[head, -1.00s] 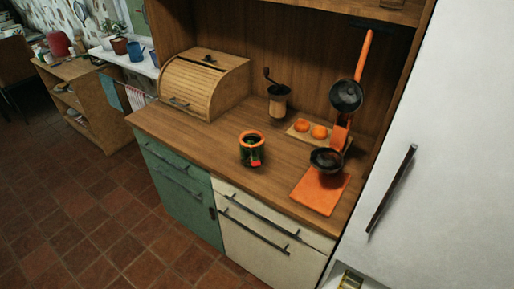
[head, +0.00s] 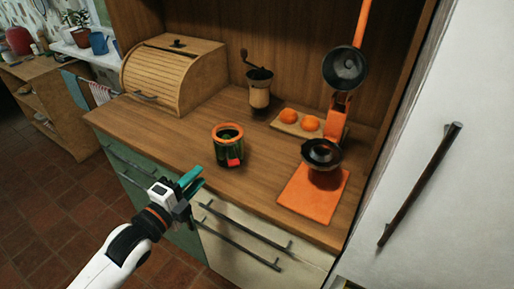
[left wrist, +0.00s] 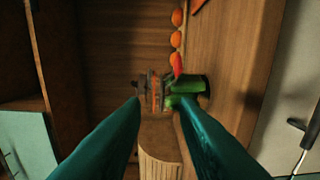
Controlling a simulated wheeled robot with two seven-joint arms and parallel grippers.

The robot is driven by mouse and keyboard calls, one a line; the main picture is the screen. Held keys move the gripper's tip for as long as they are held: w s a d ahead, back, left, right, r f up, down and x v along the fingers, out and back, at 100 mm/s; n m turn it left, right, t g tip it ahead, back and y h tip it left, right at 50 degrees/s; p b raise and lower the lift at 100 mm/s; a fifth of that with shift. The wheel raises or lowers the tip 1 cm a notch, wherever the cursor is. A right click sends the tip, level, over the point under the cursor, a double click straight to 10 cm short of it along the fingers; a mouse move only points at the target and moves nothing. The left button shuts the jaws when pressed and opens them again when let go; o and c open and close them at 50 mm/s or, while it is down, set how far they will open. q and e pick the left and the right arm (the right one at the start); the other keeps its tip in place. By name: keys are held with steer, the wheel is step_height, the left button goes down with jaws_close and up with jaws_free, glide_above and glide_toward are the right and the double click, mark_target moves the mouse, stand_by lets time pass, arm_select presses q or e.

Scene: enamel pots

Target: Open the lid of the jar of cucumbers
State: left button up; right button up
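The jar of cucumbers (head: 228,151) stands upright on the wooden counter, dark green with an orange ring at its top and a red tag on its front. My left gripper (head: 190,184) has teal fingers and is in front of the counter's edge, below and left of the jar, apart from it. In the left wrist view, the gripper (left wrist: 160,112) is open and empty, its fingers wide apart. The green jar (left wrist: 187,90) shows beyond the fingertips, lying sideways in that picture, with the red tag beside it. My right gripper is not in view.
A roll-top bread box (head: 172,78) stands at the back left, a grinder (head: 259,92) behind the jar. Oranges (head: 309,123) lie on a board. A black pan (head: 322,153) sits over an orange mat (head: 314,195) at right. The counter left of the jar is clear.

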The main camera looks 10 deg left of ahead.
arm_select(q)
steer(key=r, duration=0.1)
steer(key=p, duration=0.2)
glide_toward(228, 133)
steer(key=w+d+f, duration=0.1)
steer(key=w+d, duration=0.3)
steer(key=w, duration=0.1)
steer(key=shift+s+d+f+m, duration=0.1)
steer(key=shift+s+d+m, duration=0.1)
steer(key=shift+m, duration=0.1)
jaws_close()
